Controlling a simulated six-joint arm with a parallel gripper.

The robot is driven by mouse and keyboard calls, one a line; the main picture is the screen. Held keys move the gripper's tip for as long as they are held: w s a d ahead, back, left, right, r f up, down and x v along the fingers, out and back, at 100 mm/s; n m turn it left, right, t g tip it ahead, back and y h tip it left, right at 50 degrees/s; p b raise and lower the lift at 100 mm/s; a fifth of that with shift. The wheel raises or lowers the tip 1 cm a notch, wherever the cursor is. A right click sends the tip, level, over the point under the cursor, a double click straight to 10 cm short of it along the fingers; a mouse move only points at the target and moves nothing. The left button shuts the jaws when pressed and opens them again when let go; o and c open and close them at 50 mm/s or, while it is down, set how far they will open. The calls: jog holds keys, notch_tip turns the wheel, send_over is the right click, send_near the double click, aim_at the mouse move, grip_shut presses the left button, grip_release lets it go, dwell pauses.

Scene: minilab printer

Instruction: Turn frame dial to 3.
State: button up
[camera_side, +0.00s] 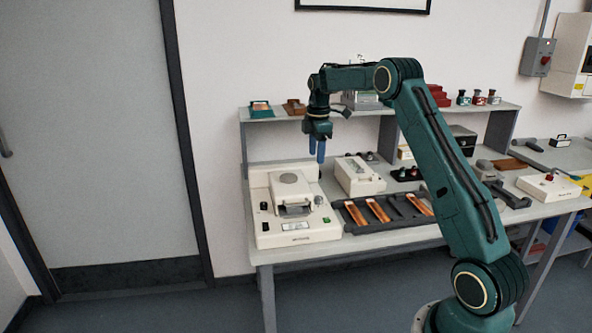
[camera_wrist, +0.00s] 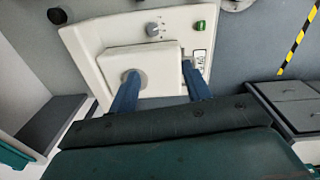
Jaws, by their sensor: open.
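In the wrist view a small grey dial (camera_wrist: 152,29) with printed marks beside it sits on a cream machine (camera_wrist: 90,45). Its marks are too small to read, and I cannot tell its setting or confirm that it is the frame dial. My gripper (camera_wrist: 160,88) is open and empty, its two blue fingers apart over the machine's raised cream block, with the dial beyond the fingertips. In the side view my gripper (camera_side: 317,151) points down, above the back of the bench near the large cream printer (camera_side: 297,235) and a smaller cream box (camera_side: 360,177).
A green button (camera_wrist: 200,26) is right of the dial. Grey trays (camera_wrist: 290,100) and a yellow-black strip (camera_wrist: 299,42) lie further right. In the side view a dark rack (camera_side: 385,212) holds orange strips, and a shelf (camera_side: 275,117) with small items stands behind.

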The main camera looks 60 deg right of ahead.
aim_at(319, 197)
jog(key=shift+d+f+n, duration=0.3)
jog(key=shift+d+f, duration=1.05)
jog(key=shift+f, duration=0.05)
jog(key=shift+f, duration=0.15)
notch_tip(319, 197, down, 14)
jog(key=shift+r, duration=0.25)
jog(key=c, duration=1)
